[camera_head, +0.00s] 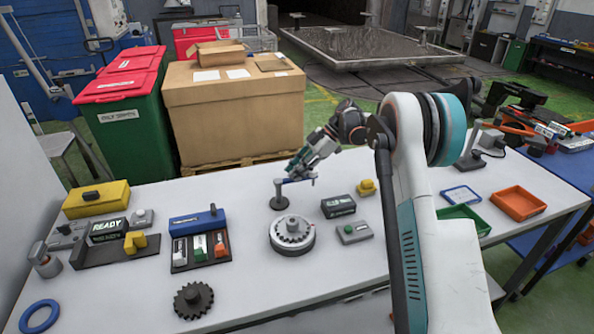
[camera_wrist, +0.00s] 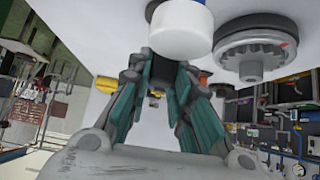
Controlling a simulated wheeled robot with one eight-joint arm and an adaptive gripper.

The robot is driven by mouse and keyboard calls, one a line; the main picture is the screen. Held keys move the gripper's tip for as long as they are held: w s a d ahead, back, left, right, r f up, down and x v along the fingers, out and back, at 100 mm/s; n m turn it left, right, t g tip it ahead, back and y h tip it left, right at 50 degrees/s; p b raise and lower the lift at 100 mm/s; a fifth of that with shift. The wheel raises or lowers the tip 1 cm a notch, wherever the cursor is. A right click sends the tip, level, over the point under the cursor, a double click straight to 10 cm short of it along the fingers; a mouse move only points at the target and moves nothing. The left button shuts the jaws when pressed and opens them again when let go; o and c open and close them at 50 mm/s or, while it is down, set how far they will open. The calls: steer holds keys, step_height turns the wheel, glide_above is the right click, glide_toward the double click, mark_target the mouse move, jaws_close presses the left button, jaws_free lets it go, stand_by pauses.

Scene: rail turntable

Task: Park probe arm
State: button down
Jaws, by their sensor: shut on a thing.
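The probe arm (camera_head: 294,181) is a short thin bar on a post with a round dark base (camera_head: 279,203), standing on the white table behind the turntable. My gripper (camera_head: 301,172) is at the bar from above, shut on it, and hides part of it. In the wrist view, my teal-padded fingers (camera_wrist: 160,95) reach up the middle. The turntable (camera_head: 291,240) carries a toothed gear (camera_head: 292,228) on its disc, which also shows in the wrist view (camera_wrist: 252,50). A white cylinder with a blue end (camera_wrist: 180,28) is close above the fingers there; I cannot tell which part it is.
A black box (camera_head: 338,206), a grey switch box (camera_head: 354,232) and a yellow-topped button (camera_head: 367,187) stand right of the turntable. A blue-lidded holder (camera_head: 198,240) is on the left. A dark gear (camera_head: 193,300) lies in front. The table front centre is clear.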

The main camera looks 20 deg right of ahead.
steer(key=c, duration=1.4)
jaws_free()
steer(key=shift+w, duration=0.1)
steer(key=shift+c, duration=0.2)
steer(key=v, duration=1.2)
